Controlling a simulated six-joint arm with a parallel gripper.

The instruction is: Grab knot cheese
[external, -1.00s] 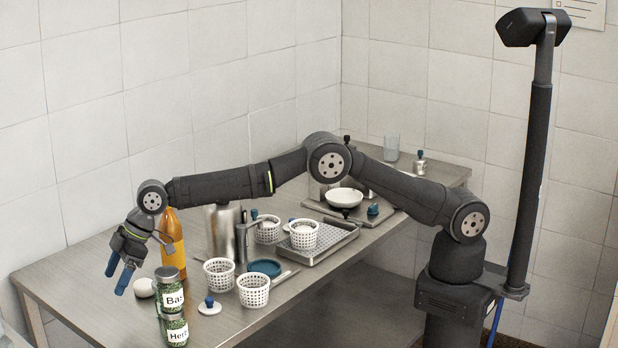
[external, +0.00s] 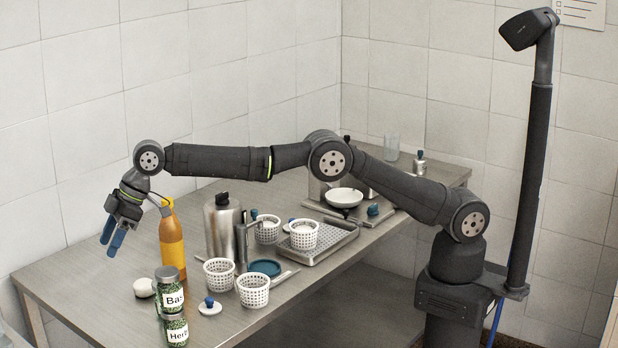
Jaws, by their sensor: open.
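My gripper (external: 111,243) has blue fingertips and points down. It is open and empty, above and to the left of the white lump in the picture, and apart from it. The two fingers look close together from this angle.
An orange bottle (external: 172,240) stands right of my gripper. Two stacked herb jars (external: 172,300) stand close to the white lump. A blue-knobbed lid (external: 210,306), perforated baskets (external: 253,291) and a metal canister (external: 222,230) are further right. The table's left end (external: 60,280) is clear.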

